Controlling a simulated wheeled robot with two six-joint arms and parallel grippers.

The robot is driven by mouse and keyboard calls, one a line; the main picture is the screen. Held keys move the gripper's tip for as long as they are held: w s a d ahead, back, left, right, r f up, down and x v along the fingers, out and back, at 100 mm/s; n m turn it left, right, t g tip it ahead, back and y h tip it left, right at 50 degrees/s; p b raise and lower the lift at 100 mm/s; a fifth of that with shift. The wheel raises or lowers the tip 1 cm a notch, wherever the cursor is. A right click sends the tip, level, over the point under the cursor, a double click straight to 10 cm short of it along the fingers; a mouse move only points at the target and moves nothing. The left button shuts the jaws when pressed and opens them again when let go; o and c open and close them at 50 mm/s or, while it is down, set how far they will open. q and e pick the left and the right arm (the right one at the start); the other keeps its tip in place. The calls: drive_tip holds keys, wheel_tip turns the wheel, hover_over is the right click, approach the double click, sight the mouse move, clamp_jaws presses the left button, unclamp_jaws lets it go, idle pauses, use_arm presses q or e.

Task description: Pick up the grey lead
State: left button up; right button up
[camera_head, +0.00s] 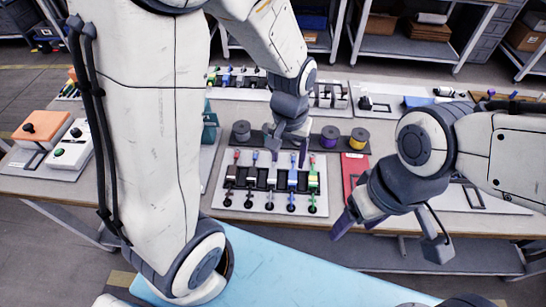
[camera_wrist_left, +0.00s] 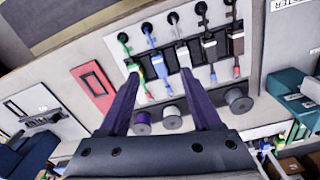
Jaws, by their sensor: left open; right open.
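A pale panel (camera_head: 220,205) on the table holds a row of coloured leads with black round ends at the front. The middle lead (camera_head: 270,181), between a blue-tipped one and a blue one, looks grey; its far end is partly hidden by my left gripper. It also shows in the left wrist view (camera_wrist_left: 183,56), near the right-hand fingertip. My left gripper (camera_head: 289,155) is open and empty above the row's far side, and its fingers (camera_wrist_left: 159,75) straddle the area of the blue lead (camera_wrist_left: 159,67). My right gripper (camera_head: 389,240) is open and empty, right of the panel.
Grey, purple and yellow spools (camera_head: 329,137) stand on a dark strip behind the panel. A red tray (camera_head: 353,168) lies right of it. An orange-topped box (camera_head: 42,126) and a white box (camera_head: 73,148) stand at the left. Shelves (camera_head: 410,50) line the back.

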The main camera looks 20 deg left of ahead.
sight(272, 174)
use_arm(q)
drive_tip(key=w+a+f+n, duration=0.1)
drive_tip(key=a+f, duration=0.1)
drive_tip(key=w+a+f+n, duration=0.1)
drive_tip(key=f, duration=0.2)
drive_tip(key=w+a+f, duration=0.1)
drive_tip(key=a+f, duration=0.1)
drive_tip(key=f, duration=0.1)
drive_tip(key=shift+w+a+f+n, duration=0.15)
drive_tip(key=shift+w+a+n, duration=0.1)
drive_tip(key=shift+a+n, duration=0.15)
drive_tip(key=shift+s+d+f+p, duration=0.15)
drive_tip(key=shift+f+p, duration=0.1)
drive_tip(key=shift+f, duration=1.35)
drive_tip(key=shift+w+d+f+p, duration=0.1)
drive_tip(key=shift+f+p, duration=0.1)
drive_tip(key=shift+f, duration=1.35)
clamp_jaws()
